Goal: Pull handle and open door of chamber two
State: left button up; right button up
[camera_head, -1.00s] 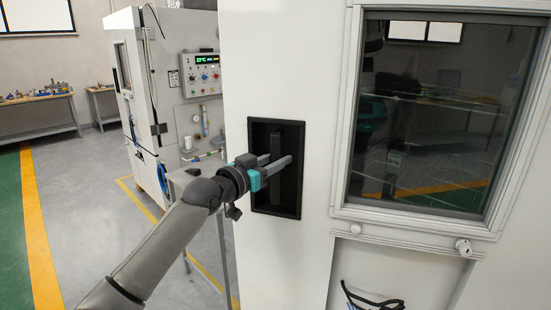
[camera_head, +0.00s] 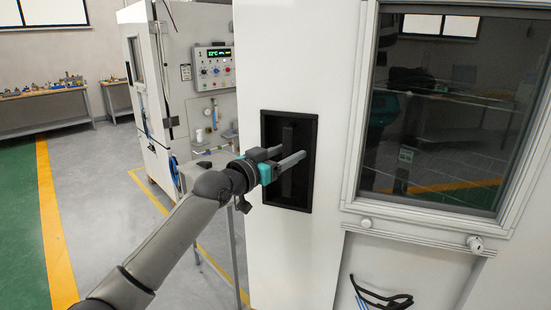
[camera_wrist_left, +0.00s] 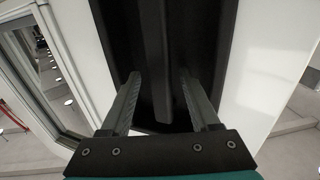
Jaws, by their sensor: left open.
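The white chamber door (camera_head: 335,75) in front of me has a black recess (camera_head: 266,195) with a dark vertical handle bar (camera_head: 287,187) in it. The door looks shut. My left gripper (camera_head: 291,153) reaches in from the left at the recess, fingers pointing into it. In the left wrist view, the gripper (camera_wrist_left: 160,95) is open, one finger on each side of the handle bar (camera_wrist_left: 155,45). I cannot tell whether either finger touches the bar. My right gripper is not in view. No chamber number is readable.
A framed dark window (camera_head: 440,120) is right of the recess. Black cables (camera_head: 385,300) hang below it. Another chamber with a control panel (camera_head: 214,68) stands behind, left. A workbench (camera_head: 45,108) is at the far left wall. Open floor (camera_head: 105,180) lies left of my arm.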

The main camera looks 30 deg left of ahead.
pick_arm(q)
jog(key=s+a+b, duration=0.2)
jog(key=s+b, duration=0.1)
jog(key=s, duration=1.1)
jog(key=shift+s+a, duration=0.4)
